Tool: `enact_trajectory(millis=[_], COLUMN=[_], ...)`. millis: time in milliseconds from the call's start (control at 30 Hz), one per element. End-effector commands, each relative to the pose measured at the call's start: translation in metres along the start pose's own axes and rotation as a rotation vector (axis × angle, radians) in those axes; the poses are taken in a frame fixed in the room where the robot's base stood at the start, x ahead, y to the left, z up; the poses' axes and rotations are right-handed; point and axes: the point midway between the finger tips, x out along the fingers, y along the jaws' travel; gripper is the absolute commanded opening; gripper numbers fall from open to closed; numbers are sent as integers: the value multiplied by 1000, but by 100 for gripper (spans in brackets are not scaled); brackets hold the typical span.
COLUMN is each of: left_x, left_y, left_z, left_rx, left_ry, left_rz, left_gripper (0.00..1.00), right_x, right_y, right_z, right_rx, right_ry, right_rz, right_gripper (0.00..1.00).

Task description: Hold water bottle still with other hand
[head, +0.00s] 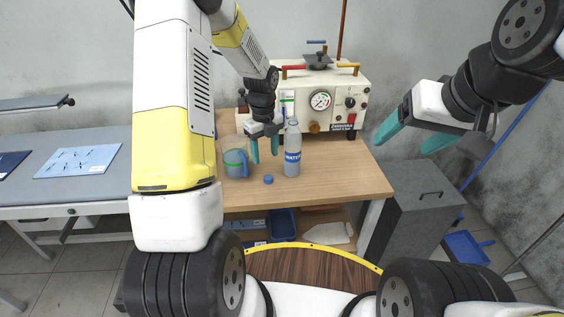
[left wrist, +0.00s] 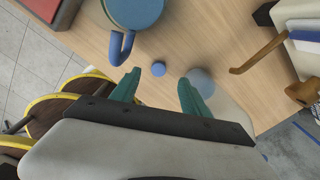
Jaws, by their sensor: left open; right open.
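The clear water bottle (head: 292,158) with a blue label stands upright on the wooden table. In the left wrist view its rounded top (left wrist: 203,76) shows partly behind one finger. My left gripper (head: 264,149) is open and points down just left of the bottle; the right-hand finger is close to it, and I cannot tell whether they touch. It also shows in the left wrist view (left wrist: 157,92), with nothing between its fingers. A small blue cap (head: 268,179) lies on the table in front of the bottle. My right gripper (head: 414,136) is open and empty, well right of the table.
A blue-handled jug (head: 235,164) stands left of the bottle. A cream machine with a gauge (head: 343,103) stands at the table's back. A grey cabinet (head: 418,205) is at the right, and a grey bench (head: 90,185) at the left. The table's front right is clear.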

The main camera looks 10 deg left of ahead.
Motion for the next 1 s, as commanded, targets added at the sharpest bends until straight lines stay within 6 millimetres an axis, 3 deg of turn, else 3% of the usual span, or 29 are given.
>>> enact_trajectory(millis=[467, 733, 1000], left_x=[10, 34, 36], left_y=[-1, 0, 0], left_z=[1, 0, 0], left_rx=[43, 42, 42], left_ry=[6, 6, 6], left_rz=[7, 8, 7], left_gripper=[53, 53, 53], right_x=[0, 0, 0], right_y=[0, 0, 0], right_z=[0, 0, 0], right_rx=[0, 0, 0], right_ry=[0, 0, 0], right_rz=[0, 0, 0], right_gripper=[74, 74, 74])
